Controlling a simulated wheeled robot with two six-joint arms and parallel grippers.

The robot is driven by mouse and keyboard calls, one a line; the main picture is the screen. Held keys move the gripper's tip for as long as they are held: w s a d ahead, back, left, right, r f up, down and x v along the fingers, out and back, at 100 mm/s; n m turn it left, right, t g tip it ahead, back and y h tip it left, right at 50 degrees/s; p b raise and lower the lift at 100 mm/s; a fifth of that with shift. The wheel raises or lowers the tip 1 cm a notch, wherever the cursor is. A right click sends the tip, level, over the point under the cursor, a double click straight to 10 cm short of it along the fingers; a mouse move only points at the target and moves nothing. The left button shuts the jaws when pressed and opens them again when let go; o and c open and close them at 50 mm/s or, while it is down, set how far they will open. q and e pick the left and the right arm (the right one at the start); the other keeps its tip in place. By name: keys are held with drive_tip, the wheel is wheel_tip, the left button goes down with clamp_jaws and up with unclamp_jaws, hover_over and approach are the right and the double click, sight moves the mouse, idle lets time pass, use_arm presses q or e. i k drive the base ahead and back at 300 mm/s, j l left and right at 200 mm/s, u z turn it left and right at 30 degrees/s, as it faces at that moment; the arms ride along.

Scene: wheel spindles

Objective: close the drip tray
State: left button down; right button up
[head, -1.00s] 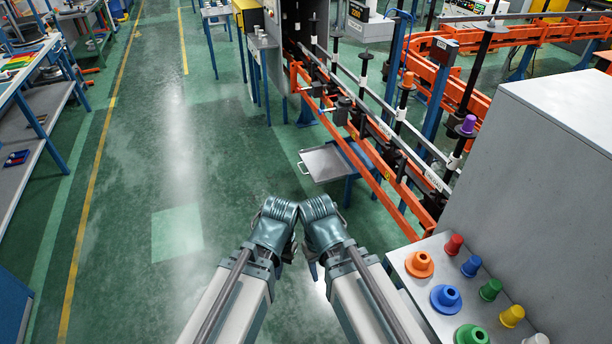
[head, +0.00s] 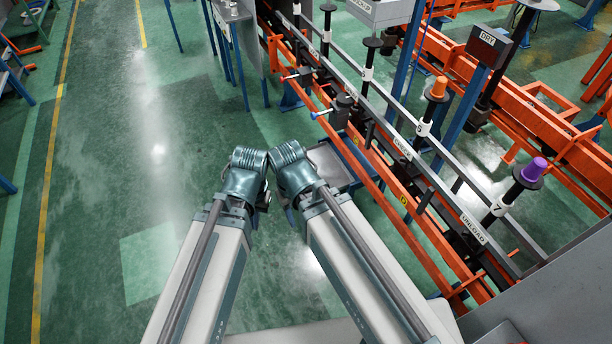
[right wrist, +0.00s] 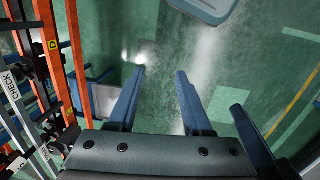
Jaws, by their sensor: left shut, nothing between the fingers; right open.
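The drip tray (head: 328,160) is a flat grey metal tray that sticks out from under the orange-railed line. Its near left part is hidden behind my right wrist in the head view. My right gripper (right wrist: 160,90) is open and empty over the floor, to the right of the tray in that view. My left gripper (head: 263,198) is shut and empty, beside the right one and left of the tray in the head view.
The orange rails (head: 375,178) and the spindle line run diagonally along the right, with CHECK and UNLOAD labels. Spindles with an orange cap (head: 439,87) and a purple cap (head: 535,168) stand there. A grey panel (head: 545,300) is at lower right. The green floor (head: 130,180) at left is clear.

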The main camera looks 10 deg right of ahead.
sight(331, 170)
drive_tip(key=i+z, duration=0.2)
drive_tip(key=i, duration=0.15)
drive_tip(key=i+j+z, duration=0.25)
drive_tip(key=i, duration=0.15)
drive_tip(key=i+j+z, duration=0.2)
drive_tip(key=i, duration=0.15)
drive_tip(key=l, duration=0.1)
